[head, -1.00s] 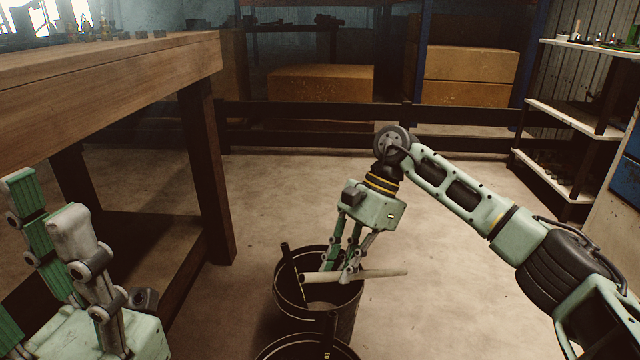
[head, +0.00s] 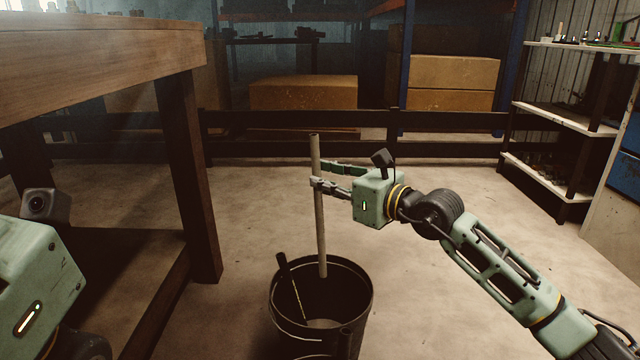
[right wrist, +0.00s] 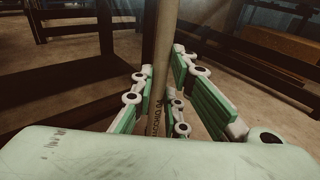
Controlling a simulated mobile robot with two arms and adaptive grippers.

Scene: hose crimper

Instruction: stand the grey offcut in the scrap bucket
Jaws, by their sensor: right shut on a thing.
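The grey offcut (head: 319,215) is a long pale tube standing nearly upright in the head view. My right gripper (head: 316,183) is shut around its upper part. The offcut also shows between the fingers in the right wrist view (right wrist: 160,70), with dark lettering on it. The scrap bucket (head: 362,310) is black and stands on the floor below. The offcut's lower end overlaps the bucket's mouth near the far rim; whether it is below the rim is hard to tell. Only the housing of my left gripper shows at the lower left; its fingers are out of view.
A black stick-like piece (head: 291,285) leans inside the bucket on its left. A wooden table (head: 100,55) stands to the left and a shelf (head: 565,118) at the right. The floor around the bucket is open.

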